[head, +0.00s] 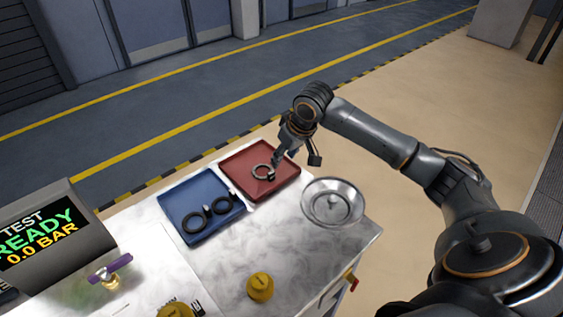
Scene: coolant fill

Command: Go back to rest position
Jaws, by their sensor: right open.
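My right gripper (295,156) is open above the back right part of the red tray (285,186). A metal ring clamp (263,173) lies in that tray, just left of the gripper. One finger shows close to the ring; I cannot tell whether it touches it. My right arm reaches in from the right edge. My left gripper is not in view.
On the worktable (240,260), a blue tray (182,205) holds black rings. A metal bowl (332,204) stands near the right edge. Yellow caps (260,287), a purple-handled valve (110,270) and a test display (45,232) are nearer. Floor behind is clear.

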